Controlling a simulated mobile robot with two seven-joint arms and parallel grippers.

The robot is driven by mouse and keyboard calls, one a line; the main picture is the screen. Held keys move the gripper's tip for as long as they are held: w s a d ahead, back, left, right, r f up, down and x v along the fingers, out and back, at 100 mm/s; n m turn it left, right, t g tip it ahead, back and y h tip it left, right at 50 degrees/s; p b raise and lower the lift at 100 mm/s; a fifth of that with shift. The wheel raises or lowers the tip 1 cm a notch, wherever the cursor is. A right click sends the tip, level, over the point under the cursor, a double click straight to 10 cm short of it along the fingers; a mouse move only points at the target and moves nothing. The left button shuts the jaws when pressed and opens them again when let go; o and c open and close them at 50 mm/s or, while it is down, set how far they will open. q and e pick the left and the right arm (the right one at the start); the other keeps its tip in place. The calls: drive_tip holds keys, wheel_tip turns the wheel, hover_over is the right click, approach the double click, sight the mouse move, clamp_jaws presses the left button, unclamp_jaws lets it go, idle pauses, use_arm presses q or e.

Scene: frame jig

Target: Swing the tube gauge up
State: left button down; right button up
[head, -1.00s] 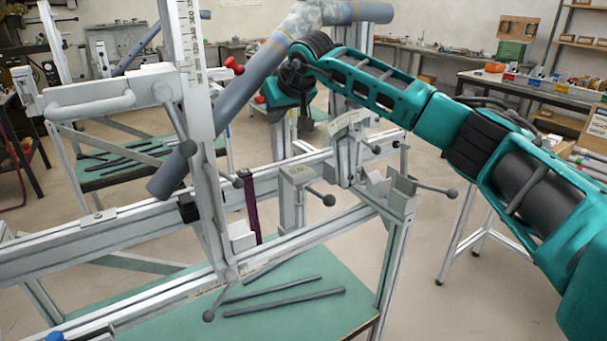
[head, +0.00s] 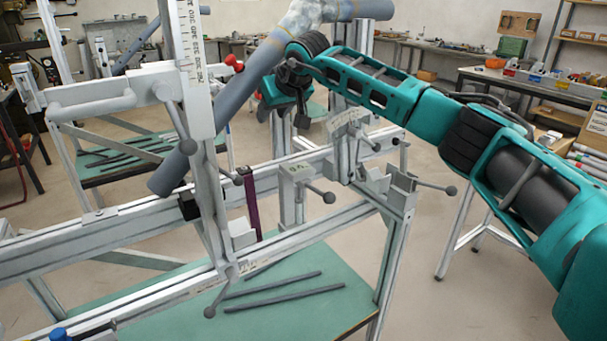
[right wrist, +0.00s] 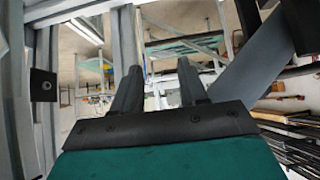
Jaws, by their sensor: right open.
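I cannot tell for sure which part is the tube gauge. A pale upright strip with a printed scale (head: 196,80) stands at the left of the jig in the head view. A grey tube (head: 240,95) slants behind it, up to a joint with another tube at the top. My left gripper is out of view.
The jig's aluminium rail (head: 120,240) crosses the lower left. Lever handles with ball ends (head: 328,197) stick out from its clamps. Thin dark rods lie on the green lower shelf (head: 330,318). A bench with bins (head: 530,85) stands at back right. Open floor lies right of the jig.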

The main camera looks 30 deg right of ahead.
drive_tip(key=v, duration=0.7)
idle(0.6)
idle(0.5)
